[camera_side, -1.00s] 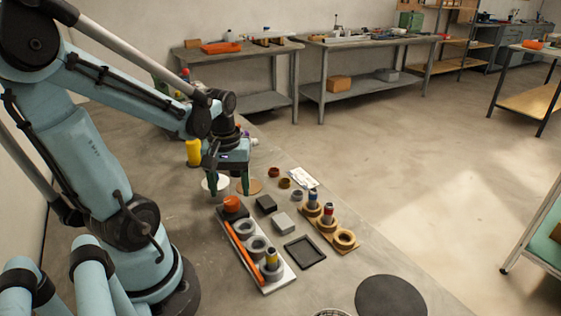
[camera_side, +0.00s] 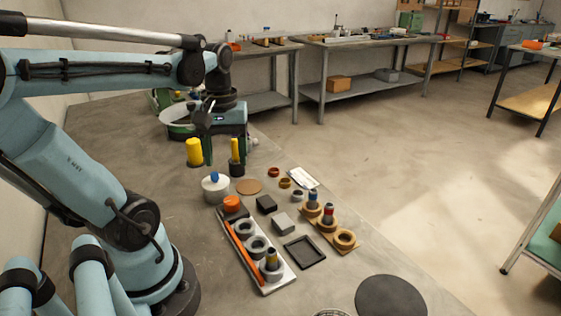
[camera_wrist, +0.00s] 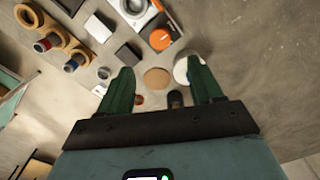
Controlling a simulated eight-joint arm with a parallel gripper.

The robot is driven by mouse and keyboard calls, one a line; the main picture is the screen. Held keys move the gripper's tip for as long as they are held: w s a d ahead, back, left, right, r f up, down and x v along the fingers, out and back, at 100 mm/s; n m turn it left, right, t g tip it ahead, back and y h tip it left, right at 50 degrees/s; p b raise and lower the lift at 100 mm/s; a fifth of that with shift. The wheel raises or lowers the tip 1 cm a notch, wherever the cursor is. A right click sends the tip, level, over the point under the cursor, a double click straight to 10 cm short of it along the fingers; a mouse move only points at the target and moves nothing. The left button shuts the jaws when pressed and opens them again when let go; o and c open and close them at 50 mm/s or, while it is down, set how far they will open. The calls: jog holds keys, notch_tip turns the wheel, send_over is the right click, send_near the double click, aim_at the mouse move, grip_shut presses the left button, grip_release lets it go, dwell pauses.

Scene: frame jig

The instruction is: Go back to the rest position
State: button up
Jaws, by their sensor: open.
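A white round container with a blue knob (camera_side: 215,187) stands below my gripper, beside the brown disc. My arm is stretched out high over the table.
A light tray (camera_side: 280,281) holds grey rings, an orange cap and an orange rod. A wooden holder (camera_side: 329,231) with rings and small cylinders stands to the right. A black frame (camera_side: 304,252), dark and grey blocks and small cups lie between. A dark disc (camera_side: 391,297) is at the front.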

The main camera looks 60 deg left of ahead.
jog(key=w+d+f+m+t, duration=0.1)
jog(key=w+d+m+t, duration=0.6)
jog(key=d+m, duration=0.5)
jog(key=shift+w+d+f, duration=0.15)
jog(key=shift+w+d, duration=0.35)
jog(key=shift+d, duration=0.3)
